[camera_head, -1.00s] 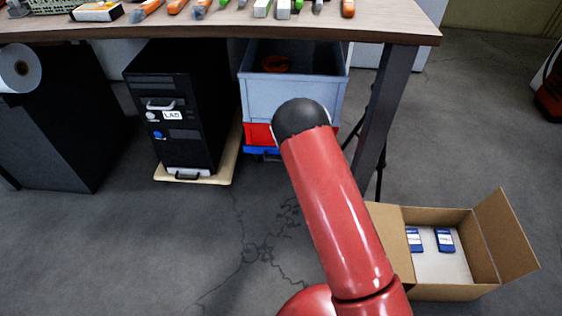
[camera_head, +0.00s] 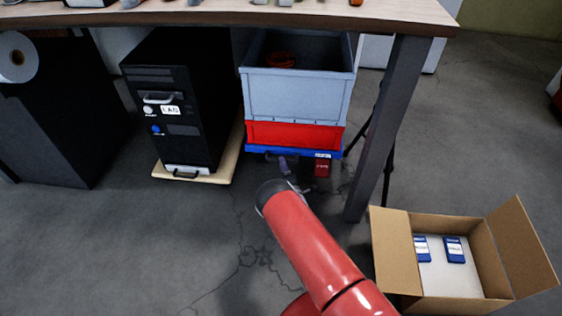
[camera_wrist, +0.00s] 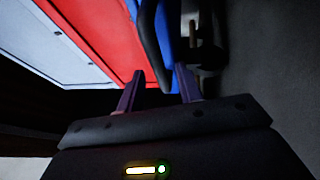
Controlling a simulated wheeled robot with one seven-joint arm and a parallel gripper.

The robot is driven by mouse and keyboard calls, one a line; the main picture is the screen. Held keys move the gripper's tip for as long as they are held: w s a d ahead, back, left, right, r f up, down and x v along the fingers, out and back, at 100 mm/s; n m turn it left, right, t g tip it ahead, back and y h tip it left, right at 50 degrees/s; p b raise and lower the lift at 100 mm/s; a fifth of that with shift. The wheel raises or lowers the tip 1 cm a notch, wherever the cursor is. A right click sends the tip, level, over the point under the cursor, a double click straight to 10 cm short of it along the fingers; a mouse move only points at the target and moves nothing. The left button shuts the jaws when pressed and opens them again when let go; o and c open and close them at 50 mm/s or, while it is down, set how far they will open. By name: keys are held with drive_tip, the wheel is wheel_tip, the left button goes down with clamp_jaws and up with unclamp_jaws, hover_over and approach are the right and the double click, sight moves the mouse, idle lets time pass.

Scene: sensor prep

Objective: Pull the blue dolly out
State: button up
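The blue dolly (camera_head: 326,154) is on the floor under the table, with a red crate (camera_head: 296,134) and a grey-blue crate (camera_head: 298,96) stacked on it. Its dark handle (camera_head: 278,156) is on the front edge. The dolly also shows in the wrist view (camera_wrist: 168,50) beside its black handle (camera_wrist: 148,38). My gripper (camera_head: 288,166) is low in front of the dolly, close to the handle. In the wrist view my gripper (camera_wrist: 162,84) has its two fingers apart, with the handle just ahead of the gap. I cannot tell whether they touch.
A black computer case (camera_head: 178,105) marked LAB stands on a beige dolly (camera_head: 222,172) to the left. A table leg (camera_head: 385,130) is close on the right. An open cardboard box (camera_head: 390,250) with blue-labelled items is at front right.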

drive_tip(key=shift+x, duration=1.5)
clamp_jaws()
